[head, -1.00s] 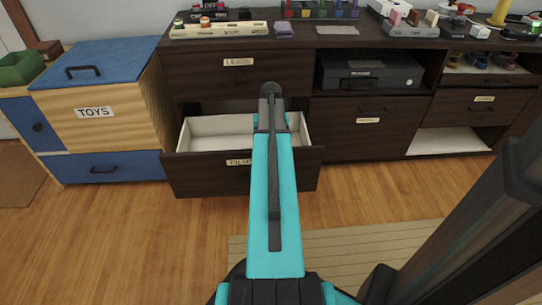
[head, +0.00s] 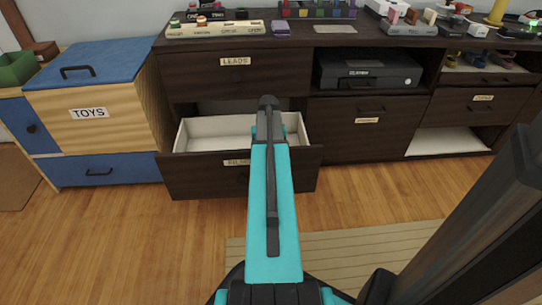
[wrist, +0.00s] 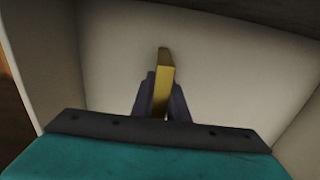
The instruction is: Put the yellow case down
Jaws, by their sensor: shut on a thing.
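The yellow case (wrist: 162,82) shows in the wrist view as a narrow yellow block, standing out between the two dark fingers. My gripper (wrist: 161,97) is shut on it. Around them are the pale floor and walls of the open lower drawer (head: 192,133), so the gripper points down into it. I cannot tell whether the case touches the drawer floor. In the head view my own arm reaches over the drawer and hides the gripper, the case and part of the drawer's inside.
The drawer sits in a dark cabinet (head: 363,146), below a shut drawer labelled LEADS (head: 234,62). A blue and wood toy chest (head: 92,113) stands at left. A black case (head: 368,70) lies in an open shelf at right. Several small items line the cabinet top.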

